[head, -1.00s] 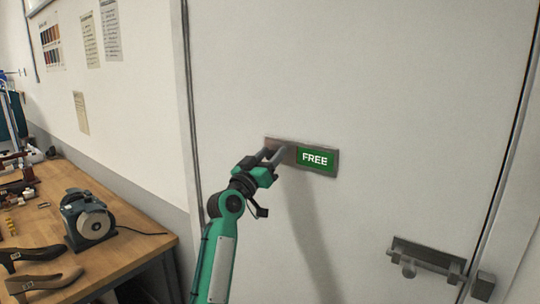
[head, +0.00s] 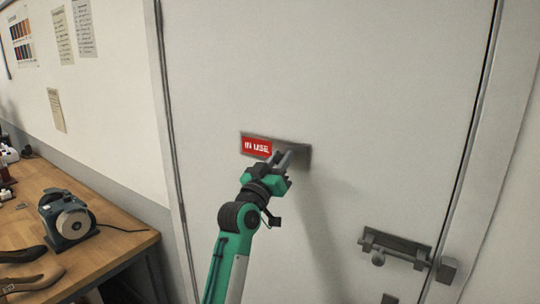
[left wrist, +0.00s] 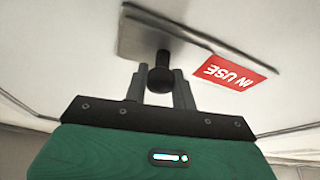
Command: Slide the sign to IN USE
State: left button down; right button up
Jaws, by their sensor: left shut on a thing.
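The sign (head: 303,156) is a grey metal plate on the white door. Its left part shows a red panel (head: 256,146) reading IN USE; no green FREE panel shows. My left gripper (head: 284,158) is at the right part of the plate, just right of the red panel. In the left wrist view the sign plate (left wrist: 146,32) has a dark round knob (left wrist: 160,77) standing out from it. My left gripper's fingers (left wrist: 160,88) are shut on this knob, one on each side. The red panel also shows in the left wrist view (left wrist: 232,71). My right gripper is not in view.
A door bolt (head: 396,249) sits on the door at the lower right. A wooden workbench (head: 110,246) stands at the left with a grinder (head: 68,218) and shoes (head: 22,270) on it. The door face around the sign is clear.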

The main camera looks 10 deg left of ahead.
pick_arm(q)
jog(key=shift+d, duration=0.25)
jog(key=shift+a, duration=0.2)
jog(key=c, duration=1.4)
grip_release()
jog(key=shift+d, duration=0.1)
jog(key=shift+o, duration=1.3)
jog(key=shift+d, duration=0.15)
jog(key=shift+s+a+f, duration=0.15)
jog(key=shift+a, duration=0.05)
jog(key=shift+s+a+f+b, duration=0.15)
jog(key=shift+s+f+b, duration=0.05)
jog(key=shift+s+b, duration=0.15)
jog(key=b+v, duration=0.5)
jog(key=v, duration=0.7)
jog(key=shift+s, duration=0.35)
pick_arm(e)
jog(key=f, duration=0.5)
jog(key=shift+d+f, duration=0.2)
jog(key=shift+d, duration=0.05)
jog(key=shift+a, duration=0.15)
